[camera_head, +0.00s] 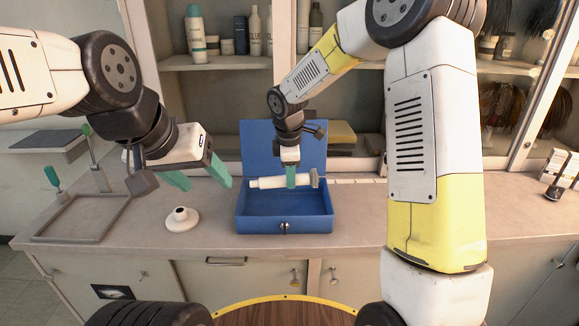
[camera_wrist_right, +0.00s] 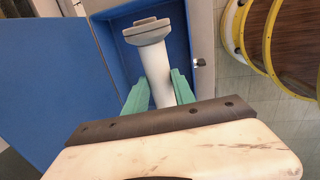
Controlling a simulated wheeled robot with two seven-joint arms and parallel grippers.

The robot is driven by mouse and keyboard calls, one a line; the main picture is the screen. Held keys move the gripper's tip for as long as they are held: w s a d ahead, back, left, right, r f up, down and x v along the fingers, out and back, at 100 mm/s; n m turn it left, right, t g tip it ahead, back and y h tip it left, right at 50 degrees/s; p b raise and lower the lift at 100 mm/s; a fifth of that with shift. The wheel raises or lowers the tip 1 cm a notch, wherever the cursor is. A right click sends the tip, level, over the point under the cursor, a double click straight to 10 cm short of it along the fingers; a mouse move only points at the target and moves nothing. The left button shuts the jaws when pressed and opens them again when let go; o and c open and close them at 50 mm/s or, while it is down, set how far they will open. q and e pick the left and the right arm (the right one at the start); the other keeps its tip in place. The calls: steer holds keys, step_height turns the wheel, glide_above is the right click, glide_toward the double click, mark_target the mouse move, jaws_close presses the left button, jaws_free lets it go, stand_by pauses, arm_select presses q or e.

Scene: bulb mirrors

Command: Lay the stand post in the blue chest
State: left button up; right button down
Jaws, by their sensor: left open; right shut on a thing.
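The white stand post (camera_head: 270,183) lies sideways, with a grey block at its right end. My right gripper (camera_head: 291,182) is shut on it, over the open blue chest (camera_head: 262,225). In the right wrist view the stand post (camera_wrist_right: 154,65) sits between the green fingers of my right gripper (camera_wrist_right: 158,92), with the blue chest (camera_wrist_right: 178,72) around and below it. I cannot tell whether the post touches the chest floor. The chest lid stands up at the back. My left gripper (camera_head: 199,182) is open and empty, left of the chest above the counter.
A white round base (camera_head: 182,219) stands on the counter left of the chest. A grey frame stand (camera_head: 84,217) is further left. Shelves with bottles (camera_head: 195,32) are behind. The counter (camera_head: 370,220) right of the chest is mostly clear.

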steer(key=shift+f, duration=0.15)
steer(key=shift+s+a+f+x, duration=0.1)
steer(key=shift+s+x, duration=0.35)
steer(key=shift+x, duration=1.6)
steer(key=shift+s+a+f+x, duration=0.1)
steer(key=shift+s+x, duration=0.3)
steer(key=shift+x, duration=1.7)
steer(key=shift+s+f+x, duration=0.1)
steer(key=shift+s+x, duration=0.35)
steer(key=shift+x, duration=1.6)
steer(key=c, duration=1)
jaws_free()
steer(key=shift+o, duration=0.2)
